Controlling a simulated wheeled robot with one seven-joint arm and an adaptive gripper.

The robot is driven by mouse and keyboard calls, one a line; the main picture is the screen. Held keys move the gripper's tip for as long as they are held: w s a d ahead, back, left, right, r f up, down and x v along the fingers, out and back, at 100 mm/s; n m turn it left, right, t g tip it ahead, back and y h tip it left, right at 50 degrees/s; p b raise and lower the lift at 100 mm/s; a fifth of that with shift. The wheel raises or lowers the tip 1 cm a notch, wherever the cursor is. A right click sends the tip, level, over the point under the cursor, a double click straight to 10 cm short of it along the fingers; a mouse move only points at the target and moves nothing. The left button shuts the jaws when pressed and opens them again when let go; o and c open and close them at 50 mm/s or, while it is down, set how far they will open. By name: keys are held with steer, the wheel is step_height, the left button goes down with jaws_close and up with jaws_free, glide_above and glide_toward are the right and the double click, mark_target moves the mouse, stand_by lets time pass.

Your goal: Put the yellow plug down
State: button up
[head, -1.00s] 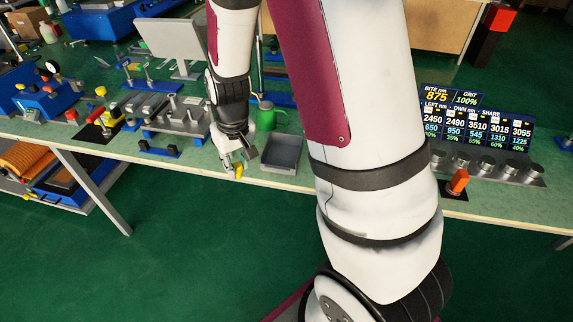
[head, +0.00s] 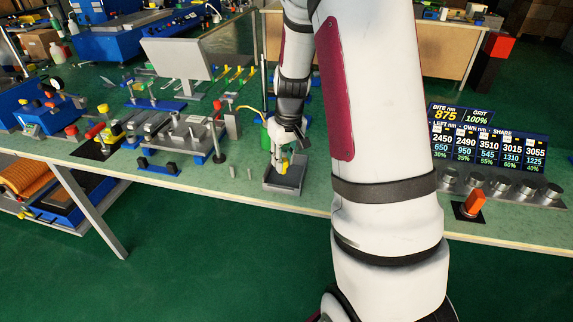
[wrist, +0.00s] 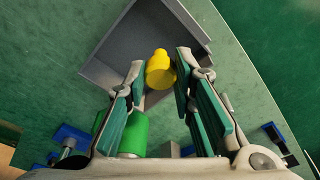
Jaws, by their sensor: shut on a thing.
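The yellow plug (wrist: 160,72) is between the fingertips of my gripper (wrist: 160,66) in the wrist view. My gripper is shut on it. In the head view my gripper (head: 284,160) points down over the grey tray (head: 287,190), with a bit of yellow showing at the fingers. The tray also shows behind the plug in the wrist view (wrist: 108,72). I cannot tell whether the plug touches the tray floor.
A green container (head: 266,134) stands just behind the tray, close to my gripper. Small grey pegs (head: 232,171) stand left of the tray. A metal fixture (head: 185,135) is farther left. An orange switch (head: 473,203) and a display panel (head: 488,140) are on the right.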

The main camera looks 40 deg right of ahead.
steer(key=shift+w+d+f, duration=0.1)
steer(key=shift+w+d, duration=0.25)
steer(key=shift+d, duration=0.2)
steer(key=shift+w+d+f, duration=0.1)
steer(key=shift+w+d, duration=0.2)
steer(key=shift+d, duration=0.2)
steer(key=shift+f, duration=1.65)
steer(key=shift+f+b, duration=0.15)
steer(key=shift+b, duration=0.15)
steer(key=o, duration=0.8)
